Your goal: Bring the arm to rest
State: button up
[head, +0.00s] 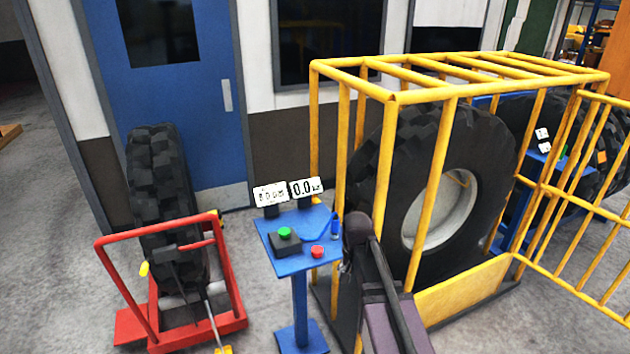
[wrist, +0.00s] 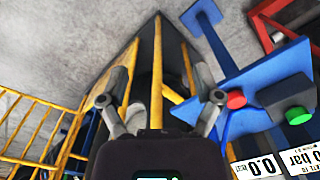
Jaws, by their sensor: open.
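My gripper (wrist: 160,80) is open in the wrist view, its two grey fingers spread wide with nothing between them. Beyond the fingers are yellow cage bars and grey floor. In the head view my arm rises from the bottom, between the blue control stand (head: 300,290) and the yellow cage (head: 450,170). The gripper itself is mostly hidden there behind my dark arm link. The stand also shows in the wrist view (wrist: 235,75), to the right of the fingers, with a red button (wrist: 236,100) and a green button (wrist: 298,115).
A large tyre (head: 470,145) stands inside the cage. Its barred gate (head: 590,200) is at the right. A red wheeled frame (head: 170,235) holds another tyre (head: 158,175) at the left. Two white displays (head: 288,190) stand on the control stand.

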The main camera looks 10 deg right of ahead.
jog(key=s+n, duration=0.4)
jog(key=s, duration=0.6)
jog(key=shift+a+n, duration=0.25)
jog(key=shift+n, duration=0.15)
jog(key=c, duration=0.4)
jog(key=shift+o, duration=0.2)
